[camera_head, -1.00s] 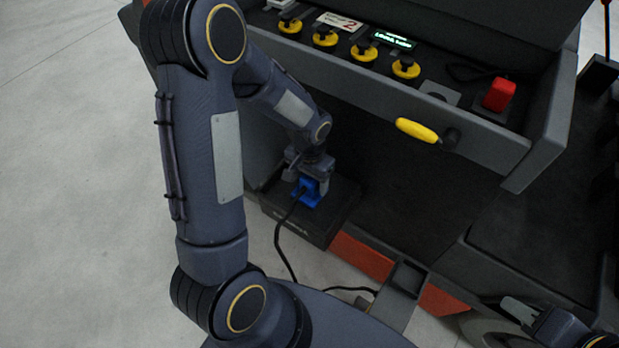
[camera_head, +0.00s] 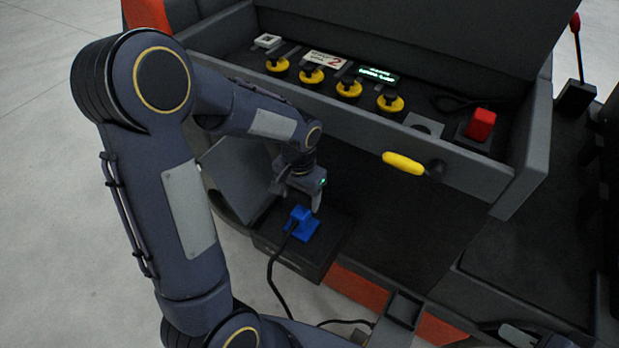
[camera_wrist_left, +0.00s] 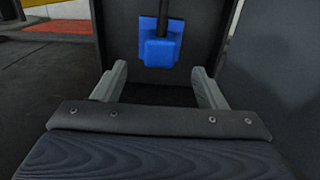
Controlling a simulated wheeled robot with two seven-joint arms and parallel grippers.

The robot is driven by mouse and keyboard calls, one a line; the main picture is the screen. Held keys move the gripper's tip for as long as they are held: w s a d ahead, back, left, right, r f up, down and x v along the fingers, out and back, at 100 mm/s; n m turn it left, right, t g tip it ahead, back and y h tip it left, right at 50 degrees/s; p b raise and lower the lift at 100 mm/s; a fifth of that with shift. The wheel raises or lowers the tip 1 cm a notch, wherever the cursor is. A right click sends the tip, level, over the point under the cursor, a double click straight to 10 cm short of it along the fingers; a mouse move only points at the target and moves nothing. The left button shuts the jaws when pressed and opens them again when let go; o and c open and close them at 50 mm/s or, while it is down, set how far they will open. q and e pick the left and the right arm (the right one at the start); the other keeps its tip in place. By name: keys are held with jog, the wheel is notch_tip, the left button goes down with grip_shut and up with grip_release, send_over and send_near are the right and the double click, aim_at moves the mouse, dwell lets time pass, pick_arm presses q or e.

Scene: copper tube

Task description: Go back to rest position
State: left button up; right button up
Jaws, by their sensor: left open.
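My left gripper (camera_head: 299,199) is open and empty, just above and behind a blue plug (camera_head: 300,223) with a black cable. The plug sits on a dark box (camera_head: 335,243) under the panel. In the left wrist view the blue plug (camera_wrist_left: 160,44) shows beyond the two spread fingers (camera_wrist_left: 158,88), apart from them. My right gripper (camera_head: 517,335) shows only partly at the bottom right edge, and its jaws cannot be judged.
A black cable (camera_head: 273,285) hangs from the plug towards the floor. Open floor (camera_head: 45,200) lies at the left.

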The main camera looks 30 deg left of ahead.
pick_arm(q)
jog(key=s+d+r+n+t+h+p, duration=0.2)
jog(key=s+d+r+t+h, duration=0.1)
jog(key=s+r, duration=1.2)
jog(key=s+d+t, duration=0.1)
jog(key=s+t, duration=0.1)
jog(key=shift+r+n+t+h+p, duration=0.3)
jog(key=shift+r+h+p, duration=0.05)
jog(key=shift+h, duration=0.05)
